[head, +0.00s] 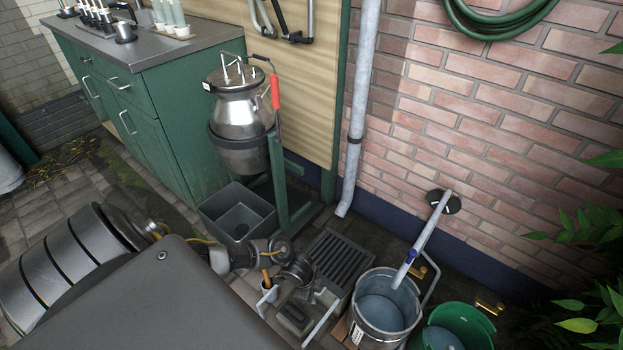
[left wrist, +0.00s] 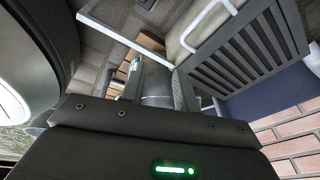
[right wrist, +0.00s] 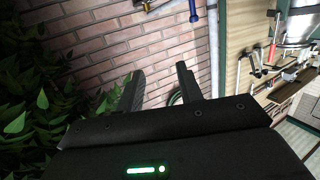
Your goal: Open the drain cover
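The drain cover is a dark slatted grate (head: 338,262) set in the paving beside the wall, below the grey downpipe. It lies flat. It also shows at upper right in the left wrist view (left wrist: 245,65). My left gripper (head: 298,275) is just left of the grate in the head view, above a small greyish box with pale bar handles (head: 322,318). In the left wrist view its fingers stand apart, with a grey shape showing between them; I cannot tell if they touch it. My right gripper (right wrist: 160,85) is open and empty, facing the brick wall and leaves.
A metal bucket (head: 385,310) with a pole leaning in it and a green bucket (head: 455,330) stand right of the grate. A grey tub (head: 238,213) and a milk churn (head: 240,115) on a green stand are to the left. The downpipe (head: 360,110) comes down behind.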

